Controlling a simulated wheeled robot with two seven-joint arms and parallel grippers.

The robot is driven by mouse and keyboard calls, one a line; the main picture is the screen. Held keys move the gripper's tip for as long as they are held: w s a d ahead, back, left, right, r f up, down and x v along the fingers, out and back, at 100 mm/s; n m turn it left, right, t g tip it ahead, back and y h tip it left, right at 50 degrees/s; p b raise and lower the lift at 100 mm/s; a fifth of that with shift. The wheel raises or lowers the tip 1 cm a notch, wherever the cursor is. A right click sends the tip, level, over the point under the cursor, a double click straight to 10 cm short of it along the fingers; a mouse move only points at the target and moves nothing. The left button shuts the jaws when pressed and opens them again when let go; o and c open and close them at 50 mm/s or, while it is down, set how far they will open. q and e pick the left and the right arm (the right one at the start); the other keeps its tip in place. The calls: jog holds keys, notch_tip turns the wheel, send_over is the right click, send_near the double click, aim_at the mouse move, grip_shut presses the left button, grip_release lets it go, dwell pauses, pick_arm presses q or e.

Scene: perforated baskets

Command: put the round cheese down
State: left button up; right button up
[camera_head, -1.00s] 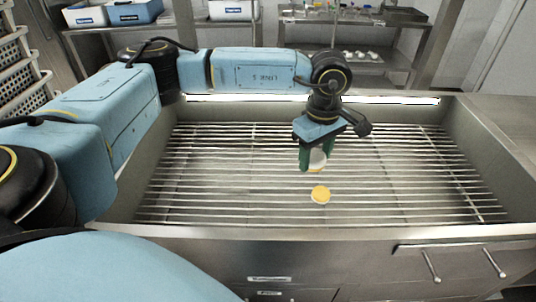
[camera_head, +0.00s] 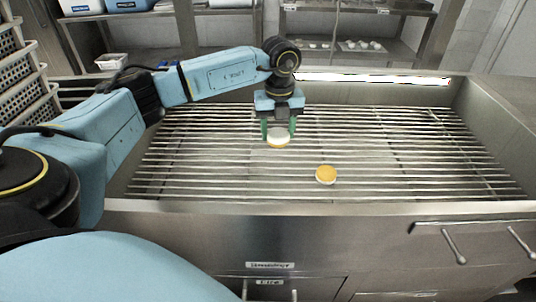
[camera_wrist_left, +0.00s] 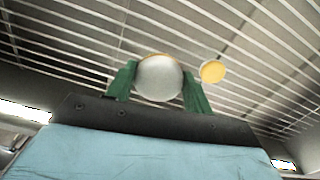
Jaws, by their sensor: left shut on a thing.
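My left gripper (camera_head: 278,134) has green fingers and is shut on a round cheese (camera_head: 278,141), pale on top with a yellow edge. It holds this cheese over the metal rack; whether the cheese touches the bars I cannot tell. In the left wrist view the cheese (camera_wrist_left: 159,78) sits between the two green fingers. A second round piece with a yellow-orange top (camera_head: 326,174) lies on the rack, nearer to me and to the right, apart from the gripper. It also shows in the left wrist view (camera_wrist_left: 212,71). My right gripper is not in view.
The rack of metal bars (camera_head: 420,165) lies inside a steel basin with raised walls (camera_head: 490,110). Most of the rack is bare. Stacked perforated baskets (camera_head: 25,85) stand at the far left, and shelves (camera_head: 370,50) stand behind the basin.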

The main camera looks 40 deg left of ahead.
pick_arm(q)
jog(key=a+f+n+b, duration=0.2)
jog(key=a+f+n, duration=0.1)
jog(key=n, duration=0.4)
jog(key=b, duration=0.1)
send_over(267, 169)
notch_tip(267, 169, down, 5)
jog(key=shift+f, duration=0.1)
jog(key=shift+f+b, duration=0.6)
jog(key=shift+f, duration=1.6)
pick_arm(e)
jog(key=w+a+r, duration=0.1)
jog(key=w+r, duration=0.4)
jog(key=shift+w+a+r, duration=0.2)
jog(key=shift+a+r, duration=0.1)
pick_arm(q)
jog(key=shift+f, duration=0.1)
jog(key=o, duration=0.6)
jog(key=shift+f, duration=0.1)
jog(key=shift+c, duration=0.2)
jog(key=o, duration=0.4)
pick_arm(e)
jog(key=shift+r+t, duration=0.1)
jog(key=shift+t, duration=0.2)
